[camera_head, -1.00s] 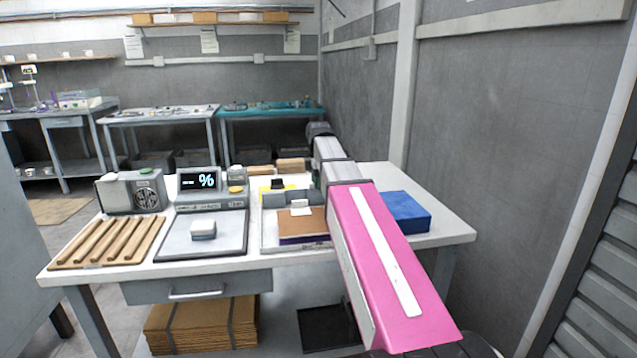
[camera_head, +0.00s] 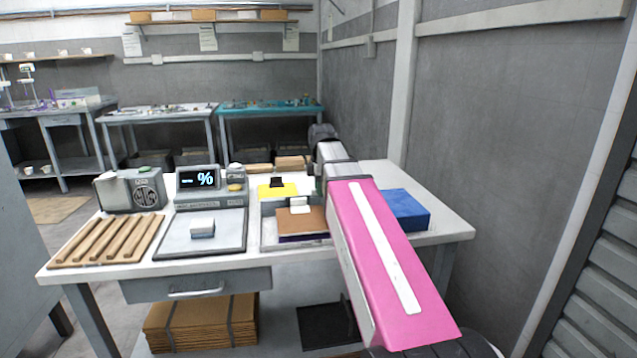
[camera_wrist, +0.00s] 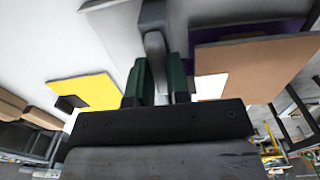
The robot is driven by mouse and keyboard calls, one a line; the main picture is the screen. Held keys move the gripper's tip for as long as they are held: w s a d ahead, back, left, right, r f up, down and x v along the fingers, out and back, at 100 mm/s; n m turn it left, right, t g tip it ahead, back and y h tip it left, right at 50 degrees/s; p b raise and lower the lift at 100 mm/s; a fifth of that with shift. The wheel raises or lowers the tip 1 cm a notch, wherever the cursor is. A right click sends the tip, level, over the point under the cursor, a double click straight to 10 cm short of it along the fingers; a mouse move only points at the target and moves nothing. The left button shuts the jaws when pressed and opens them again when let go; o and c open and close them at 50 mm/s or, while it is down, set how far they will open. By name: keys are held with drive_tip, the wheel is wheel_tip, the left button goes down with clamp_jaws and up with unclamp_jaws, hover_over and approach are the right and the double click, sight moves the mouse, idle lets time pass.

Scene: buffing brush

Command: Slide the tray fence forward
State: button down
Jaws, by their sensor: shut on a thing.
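The grey tray (camera_head: 267,226) lies on the white bench, left of my arm in the head view. A brown board (camera_head: 300,219) with a small white block (camera_head: 299,204) lies over a purple layer in it. A yellow piece (camera_head: 275,191) with a black block on it is behind. In the wrist view, my gripper (camera_wrist: 156,78) has its dark green fingers shut on the tray fence (camera_wrist: 154,45), a grey part with a rounded top. The yellow piece is left of the fingers and the brown board (camera_wrist: 255,68) right. My arm partly hides the grip in the head view.
A blue block (camera_head: 404,210) sits right of my arm. Left of the tray are a scale (camera_head: 180,240) bearing a white block, a display (camera_head: 197,178) and a wooden slatted rack (camera_head: 105,240). The bench's front right is bare.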

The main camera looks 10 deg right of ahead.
drive_tip(key=shift+s, duration=0.9)
drive_tip(key=shift+w, duration=0.1)
drive_tip(key=c, duration=1.1)
unclamp_jaws()
drive_tip(key=shift+r, duration=5.4)
